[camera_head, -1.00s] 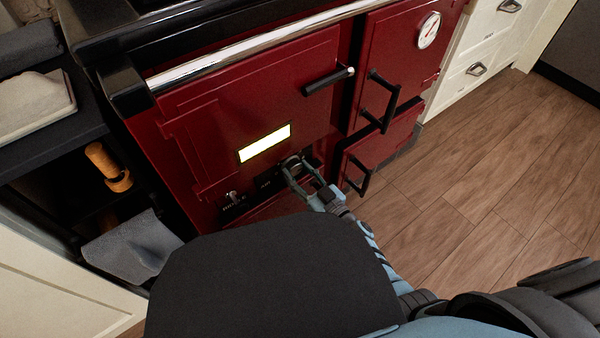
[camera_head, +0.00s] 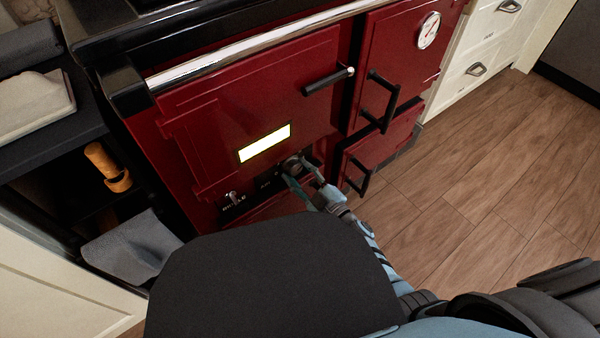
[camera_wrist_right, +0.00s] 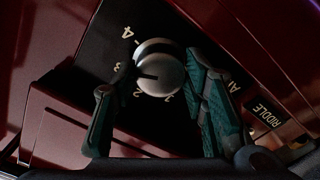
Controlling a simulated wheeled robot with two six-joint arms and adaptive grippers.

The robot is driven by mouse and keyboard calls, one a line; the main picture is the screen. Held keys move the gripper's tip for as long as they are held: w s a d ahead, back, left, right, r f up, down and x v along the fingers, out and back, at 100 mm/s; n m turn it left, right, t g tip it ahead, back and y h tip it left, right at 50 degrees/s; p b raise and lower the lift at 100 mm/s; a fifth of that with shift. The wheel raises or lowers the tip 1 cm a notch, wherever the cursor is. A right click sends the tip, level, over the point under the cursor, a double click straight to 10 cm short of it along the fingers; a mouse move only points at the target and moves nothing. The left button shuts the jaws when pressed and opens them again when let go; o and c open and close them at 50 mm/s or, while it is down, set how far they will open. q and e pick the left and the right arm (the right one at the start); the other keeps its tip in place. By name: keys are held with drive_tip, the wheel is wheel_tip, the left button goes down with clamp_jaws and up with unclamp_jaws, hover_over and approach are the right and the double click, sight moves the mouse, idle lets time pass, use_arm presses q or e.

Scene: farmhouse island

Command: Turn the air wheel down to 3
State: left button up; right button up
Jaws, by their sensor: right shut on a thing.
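The air wheel (camera_wrist_right: 160,67) is a round silver knob on a dark plate low on the red stove. It also shows small in the head view (camera_head: 292,166). Around it in the wrist view are the numbers 4, 3, 2 and 1, with 4 at upper left. A dark mark on its face points left, around the 3 and 2; I cannot tell exactly which. My right gripper (camera_wrist_right: 161,70) is shut on the wheel, one teal finger on each side of it. It also shows in the head view (camera_head: 303,172). My left gripper is out of view.
A lit window (camera_head: 264,143) sits above the plate. A RIDDLE label (camera_wrist_right: 266,113) lies to the right in the wrist view. Black door handles (camera_head: 380,101) stick out at the right of the stove. The wood floor (camera_head: 490,190) to the right is clear.

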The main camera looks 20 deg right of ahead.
drive_tip(key=shift+n, duration=1.2)
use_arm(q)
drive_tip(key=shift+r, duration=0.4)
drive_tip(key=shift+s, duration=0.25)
use_arm(e)
drive_tip(key=shift+n, duration=0.3)
drive_tip(key=o, duration=1)
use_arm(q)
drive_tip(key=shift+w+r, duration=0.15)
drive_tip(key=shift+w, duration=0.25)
use_arm(e)
drive_tip(key=shift+o, duration=0.7)
